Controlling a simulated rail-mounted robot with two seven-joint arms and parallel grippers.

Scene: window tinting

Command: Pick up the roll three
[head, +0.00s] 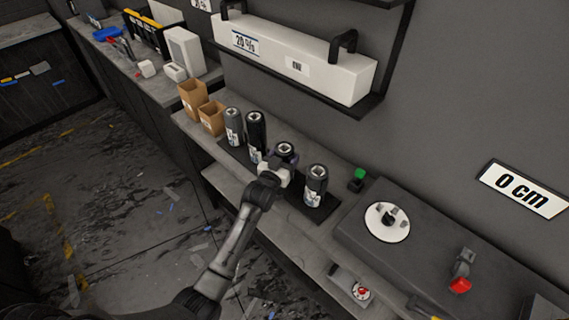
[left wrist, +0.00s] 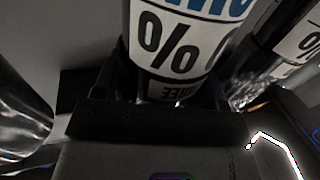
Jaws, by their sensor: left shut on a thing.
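Several dark film rolls with white labels stand upright in a row on a dark mat (head: 306,207) on the workbench. My left gripper (head: 276,168) is shut on the third roll from the left (head: 286,151), whose lower part the gripper hides. In the left wrist view the held roll (left wrist: 180,42) stands between the fingers (left wrist: 165,95); its label shows a large "%" and a partly hidden word below. The first roll (head: 233,126) and second roll (head: 255,131) stand to its left. The fourth roll (head: 316,184) stands to its right. My right gripper is not in view.
Two cardboard boxes (head: 210,117) stand left of the rolls. A shelf above holds a long white box (head: 290,55) marked "20 %". To the right are a green-topped item (head: 357,180) and a grey machine (head: 430,240) with a white dial (head: 387,222).

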